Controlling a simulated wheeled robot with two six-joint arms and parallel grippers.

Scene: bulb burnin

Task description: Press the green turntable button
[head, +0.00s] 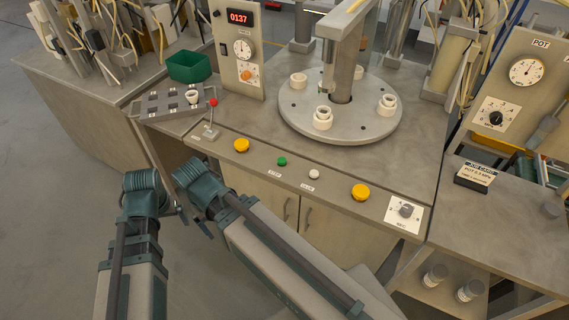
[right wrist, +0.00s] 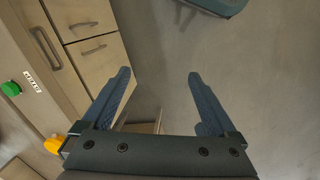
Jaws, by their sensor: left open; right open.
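The green turntable button (head: 282,161) sits on the sloped front panel (head: 325,187), between a yellow button and a white button. It also shows at the left edge of the right wrist view (right wrist: 11,88), beside a small white label. My right gripper (right wrist: 158,75) is open and empty, with its fingers over bare floor in front of the cabinet, apart from the button. My left gripper (head: 168,208) is open and empty, low at the left in the head view, in front of the bench; its fingers are partly hidden. The round turntable (head: 340,122) carries several white sockets.
A tray (head: 163,106) and green bin (head: 189,67) stand left. The floor before the cabinet is clear.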

